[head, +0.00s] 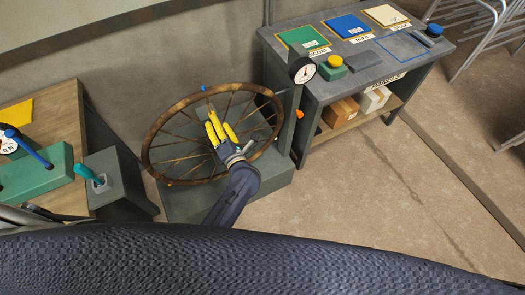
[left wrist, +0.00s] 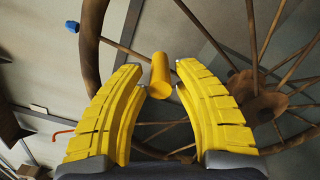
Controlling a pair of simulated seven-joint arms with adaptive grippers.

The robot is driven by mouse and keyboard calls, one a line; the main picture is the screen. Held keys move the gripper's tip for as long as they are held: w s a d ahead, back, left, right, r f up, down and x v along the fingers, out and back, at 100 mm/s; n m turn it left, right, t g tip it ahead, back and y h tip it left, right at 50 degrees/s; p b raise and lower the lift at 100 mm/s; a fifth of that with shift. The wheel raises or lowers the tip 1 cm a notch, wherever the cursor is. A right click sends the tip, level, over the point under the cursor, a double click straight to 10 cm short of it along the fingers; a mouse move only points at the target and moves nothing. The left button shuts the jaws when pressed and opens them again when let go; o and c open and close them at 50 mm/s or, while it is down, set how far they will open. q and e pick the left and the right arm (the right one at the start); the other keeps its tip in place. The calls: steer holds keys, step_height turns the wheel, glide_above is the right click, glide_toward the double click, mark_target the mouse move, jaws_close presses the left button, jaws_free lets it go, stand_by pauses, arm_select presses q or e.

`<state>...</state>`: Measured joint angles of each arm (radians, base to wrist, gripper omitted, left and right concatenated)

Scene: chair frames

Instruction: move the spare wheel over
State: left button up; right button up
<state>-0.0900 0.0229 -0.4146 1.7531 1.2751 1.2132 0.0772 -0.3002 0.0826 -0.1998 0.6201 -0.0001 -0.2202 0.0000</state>
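A large brown spoked wheel (head: 160,126) is at the middle left of the head view, tilted against a grey-green block. My left gripper (head: 214,124) is over the wheel's spokes, its yellow fingers spread. In the left wrist view, the wheel's rim (left wrist: 92,45) and hub (left wrist: 262,103) show beyond the fingers. A yellow cylinder (left wrist: 160,75) lies between the fingertips (left wrist: 161,78), with small gaps seeming to show on both sides. In the head view the gripper hides part of the wheel. My right gripper is not in view.
The grey-green block (head: 275,180) is under the wheel. A post with a round dial (head: 302,70) stands close to its right. A bench (head: 400,62) with coloured panels is at the upper right. A wooden table (head: 55,105) is at left.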

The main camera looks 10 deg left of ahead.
mark_target(242, 112)
arm_select(q)
jaws_close()
steer(key=shift+d, duration=0.1)
steer(key=shift+w+d+f, duration=0.2)
steer(key=shift+w+d, duration=0.3)
steer(key=shift+d, duration=0.25)
steer(key=shift+w+d+f, duration=0.2)
steer(key=shift+w+d, duration=0.35)
steer(key=shift+d, duration=0.25)
steer(key=shift+w+d+f, duration=0.2)
steer(key=shift+w+d, duration=0.3)
steer(key=shift+d, duration=0.25)
steer(key=shift+w+d+f, duration=0.45)
steer(key=shift+w+d, duration=0.05)
steer(key=shift+d, duration=0.2)
steer(key=shift+w+d+f, duration=0.5)
steer(key=shift+d, duration=0.15)
steer(key=shift+w+d+f, duration=0.45)
steer(key=shift+w+d, duration=0.05)
steer(key=shift+d, duration=0.2)
steer(key=shift+d, duration=0.1)
